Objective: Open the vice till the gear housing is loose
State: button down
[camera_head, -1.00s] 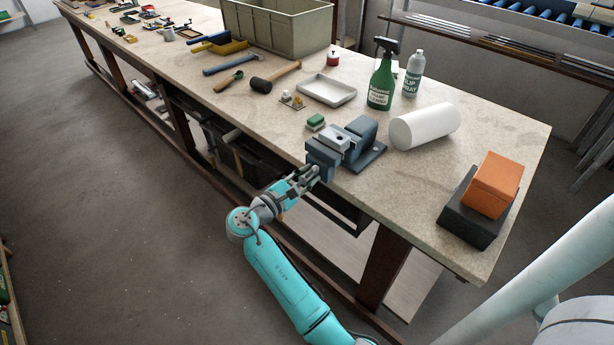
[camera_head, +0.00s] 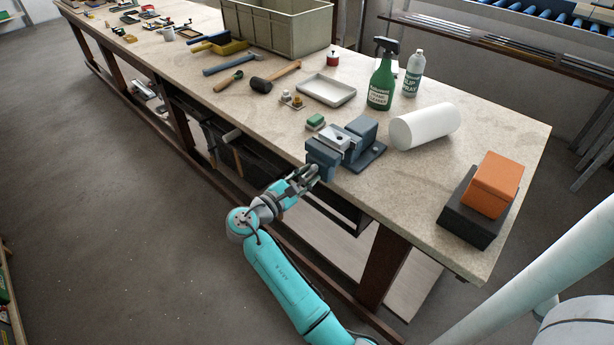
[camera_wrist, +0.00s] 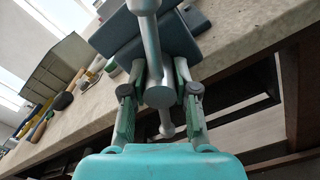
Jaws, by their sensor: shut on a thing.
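The blue-grey vice (camera_head: 363,133) is mounted at the near edge of the bench; it also shows in the wrist view (camera_wrist: 178,38). The gear housing (camera_head: 336,137), a light grey block with a dark hole on top, sits between the vice jaws. I see no clear gap beside it. The housing is not clear in the wrist view. My gripper (camera_head: 311,176) is in front of the near jaw, shut on the vice handle (camera_wrist: 151,45), a grey bar with rounded ends at the screw. Its two fingers stand either side of the handle in the wrist view (camera_wrist: 160,92).
A green-and-white sponge (camera_head: 315,121) lies left of the vice. A white roll (camera_head: 425,126) lies behind it to the right. An orange box (camera_head: 492,184) on a dark block stands at the right end. A green spray bottle (camera_head: 381,80) and a white tray (camera_head: 326,90) stand farther back.

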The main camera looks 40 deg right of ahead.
jog(key=shift+d+r, duration=0.1)
jog(key=shift+d, duration=0.05)
dwell(0.8)
jog(key=c, duration=0.9)
grip_release()
jog(key=a, duration=1.2)
jog(key=shift+s, duration=0.2)
